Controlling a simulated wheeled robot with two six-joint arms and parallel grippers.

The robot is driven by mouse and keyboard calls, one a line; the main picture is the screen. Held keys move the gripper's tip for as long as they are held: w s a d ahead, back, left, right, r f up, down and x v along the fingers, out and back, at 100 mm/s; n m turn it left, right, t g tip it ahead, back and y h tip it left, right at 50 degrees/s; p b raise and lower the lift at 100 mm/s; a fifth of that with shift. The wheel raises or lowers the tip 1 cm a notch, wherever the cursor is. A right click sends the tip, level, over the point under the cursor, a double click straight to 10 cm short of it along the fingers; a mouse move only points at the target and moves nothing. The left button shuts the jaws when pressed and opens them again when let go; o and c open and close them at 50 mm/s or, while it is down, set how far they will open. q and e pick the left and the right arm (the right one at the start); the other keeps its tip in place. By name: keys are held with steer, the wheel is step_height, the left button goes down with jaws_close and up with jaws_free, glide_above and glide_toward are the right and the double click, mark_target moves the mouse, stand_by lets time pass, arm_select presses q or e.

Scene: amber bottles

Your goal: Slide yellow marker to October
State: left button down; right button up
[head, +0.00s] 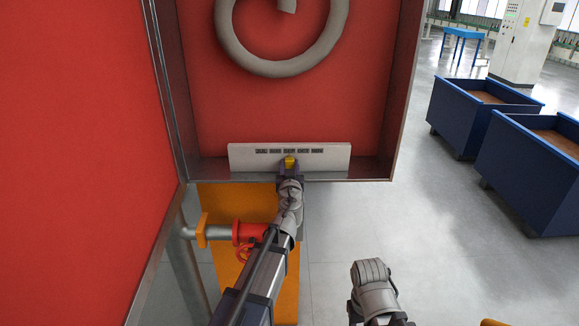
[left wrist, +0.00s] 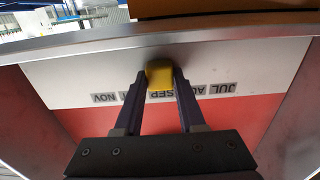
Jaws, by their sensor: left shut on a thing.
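The yellow marker (head: 290,162) sits at the white month strip (head: 240,158), just below the middle label, SEP. My left gripper (head: 290,170) is shut on the marker, reaching it from the front. In the left wrist view, which is upside down, the marker (left wrist: 160,76) is between the two dark fingertips, in line with SEP. The OCT label (head: 303,151) is one place to the right of SEP in the head view. In the left wrist view it is mostly hidden behind a finger. Part of my right arm shows at the bottom of the head view, without its fingers.
The strip stands on the bottom ledge of a red-backed metal box (head: 370,90) with side walls. A large grey ring (head: 240,60) is above it. A red pipe fitting (head: 248,232) is below, close to my left arm. Blue bins (head: 480,105) stand off to the right.

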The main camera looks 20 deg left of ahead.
mark_target(303, 160)
arm_select(q)
steer(key=d, duration=0.2)
steer(key=w+d, duration=0.1)
steer(key=d, duration=0.1)
steer(key=shift+w+d, duration=0.2)
steer(key=shift+d, duration=0.1)
steer(key=shift+a, duration=0.15)
steer(key=shift+c, duration=2.4)
jaws_free()
steer(key=shift+s, duration=0.1)
steer(key=v, duration=0.7)
steer(key=shift+s, duration=0.4)
